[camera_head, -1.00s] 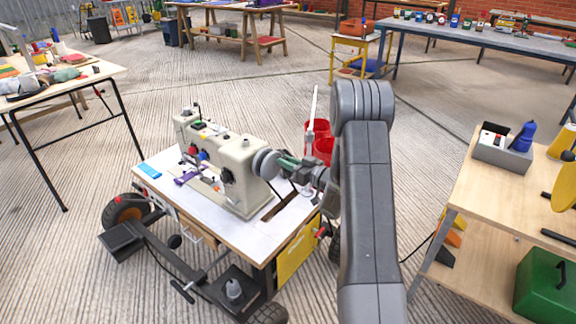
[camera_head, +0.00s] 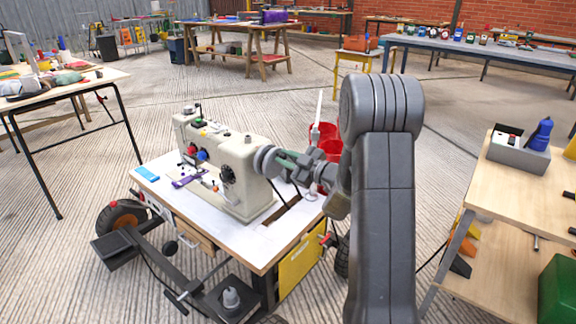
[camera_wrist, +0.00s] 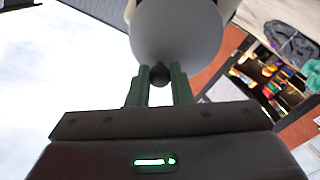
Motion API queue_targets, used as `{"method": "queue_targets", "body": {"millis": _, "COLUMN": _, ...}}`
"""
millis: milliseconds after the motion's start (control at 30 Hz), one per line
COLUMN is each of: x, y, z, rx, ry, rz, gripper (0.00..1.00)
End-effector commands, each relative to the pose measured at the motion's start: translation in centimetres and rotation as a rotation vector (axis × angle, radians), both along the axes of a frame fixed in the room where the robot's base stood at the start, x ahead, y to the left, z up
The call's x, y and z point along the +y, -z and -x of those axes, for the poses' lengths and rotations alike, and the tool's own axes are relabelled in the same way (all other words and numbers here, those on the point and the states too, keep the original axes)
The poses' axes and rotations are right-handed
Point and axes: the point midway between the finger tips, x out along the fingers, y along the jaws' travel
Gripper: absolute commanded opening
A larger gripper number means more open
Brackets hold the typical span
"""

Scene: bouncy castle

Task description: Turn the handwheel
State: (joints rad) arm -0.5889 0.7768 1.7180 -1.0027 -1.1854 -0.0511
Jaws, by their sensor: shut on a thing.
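The sewing machine (camera_head: 215,160) is cream-coloured and stands on a white-topped wheeled table. Its handwheel (camera_head: 265,161) is a grey disc on the machine's right end. In the wrist view the handwheel (camera_wrist: 178,30) fills the top middle, and a small dark knob (camera_wrist: 160,70) stands out from it. My gripper (camera_wrist: 160,76) has two green fingers, one on each side of the knob, shut on it. In the head view my gripper (camera_head: 283,161) reaches the handwheel from the right. My own arm hides part of the space to its right.
The machine's table (camera_head: 238,237) carries a small blue item (camera_head: 147,173) at its left. Red buckets (camera_head: 325,133) stand behind my arm. A wooden bench (camera_head: 515,195) with a grey box is at the right. Another table (camera_head: 55,95) is at the left. Concrete floor is open between them.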

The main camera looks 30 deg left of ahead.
Motion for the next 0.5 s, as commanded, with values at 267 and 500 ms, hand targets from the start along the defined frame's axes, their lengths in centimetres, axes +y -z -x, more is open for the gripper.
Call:
{"method": "queue_targets", "body": {"millis": 267, "x": 0.0, "y": 0.09, "z": 0.21, "rx": -0.049, "ry": 0.0, "rz": 0.006, "gripper": 0.0}}
{"method": "queue_targets", "body": {"millis": 500, "x": 0.0, "y": 0.04, "z": 0.21, "rx": -0.052, "ry": 0.0, "rz": 0.006, "gripper": 0.0}}
